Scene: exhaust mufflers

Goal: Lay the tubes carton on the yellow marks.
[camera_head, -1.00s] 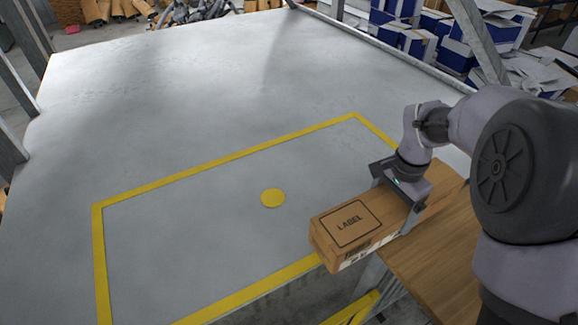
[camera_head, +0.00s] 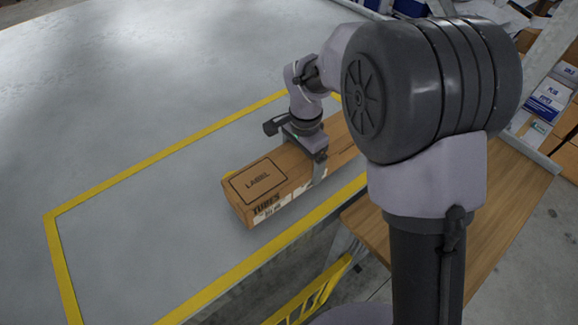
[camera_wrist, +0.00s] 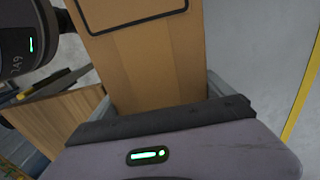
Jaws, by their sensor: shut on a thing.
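The tubes carton (camera_head: 262,185) is a long brown box with a LABEL panel on top and TUBES printed on its side. My gripper (camera_head: 302,150) is shut across it from above. The carton is over the grey table, inside the yellow outline (camera_head: 150,162) as seen from the head, near its front right part. I cannot tell whether its underside touches the table. A bit of yellow, likely the centre dot, peeks out behind its left end. The carton's far right end is hidden by my arm. The carton also fills the middle of the wrist view (camera_wrist: 140,65).
A wooden table (camera_head: 500,190) stands at the right, with a gap between it and the grey table (camera_head: 120,100). A yellow piece (camera_head: 315,295) shows low in the gap. Boxes (camera_head: 550,100) are at the far right. The grey table is clear to the left and behind.

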